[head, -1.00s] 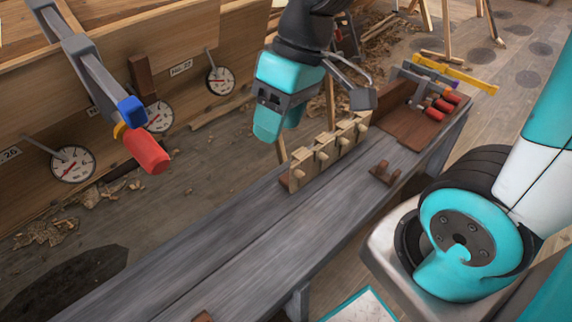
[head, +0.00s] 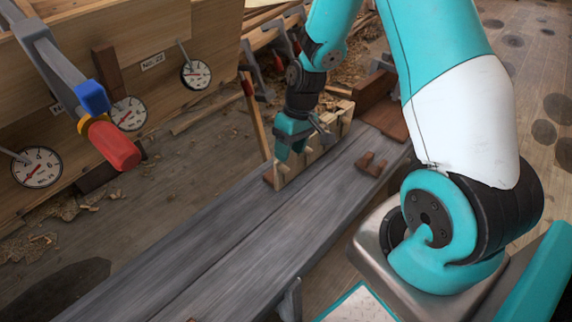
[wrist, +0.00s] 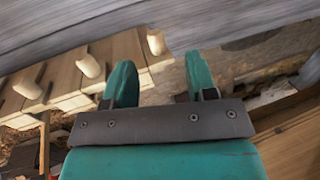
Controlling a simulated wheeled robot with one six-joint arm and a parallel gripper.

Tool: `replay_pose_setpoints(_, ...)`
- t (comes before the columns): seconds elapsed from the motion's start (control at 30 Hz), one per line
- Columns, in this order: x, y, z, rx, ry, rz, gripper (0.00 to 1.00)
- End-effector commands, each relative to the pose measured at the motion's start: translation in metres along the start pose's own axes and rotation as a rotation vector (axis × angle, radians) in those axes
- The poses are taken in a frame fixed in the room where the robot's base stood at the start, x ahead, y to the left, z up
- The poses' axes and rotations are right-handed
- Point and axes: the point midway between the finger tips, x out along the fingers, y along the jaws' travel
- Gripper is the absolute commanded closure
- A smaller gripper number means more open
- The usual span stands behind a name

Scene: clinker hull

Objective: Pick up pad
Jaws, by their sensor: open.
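My gripper (head: 284,152) is open at the row of pale wooden blocks (head: 319,151) on the grey bench. In the wrist view the two teal fingers of my gripper (wrist: 160,82) are apart, with nothing held between them. The pale blocks with rounded pegs (wrist: 61,76) show to the left of the fingers there. No piece is clearly marked as the pad; it may be one of these blocks, but I cannot tell. My gripper hides part of the row in the head view, and contact with the blocks is unclear.
A small brown notched piece (head: 371,164) lies right of the row. A clamp with a red handle (head: 114,146) hangs by the plank hull with dials (head: 197,74). Shavings litter the floor.

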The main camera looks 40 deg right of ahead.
Motion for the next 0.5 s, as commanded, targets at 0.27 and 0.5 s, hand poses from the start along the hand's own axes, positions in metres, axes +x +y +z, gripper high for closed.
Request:
replay_pose_setpoints(0.27,0.026,0.001,0.000,0.000,-0.001,0.000,0.48)
replay_pose_setpoints(0.5,0.063,0.006,0.002,0.000,-0.002,-0.001,0.48)
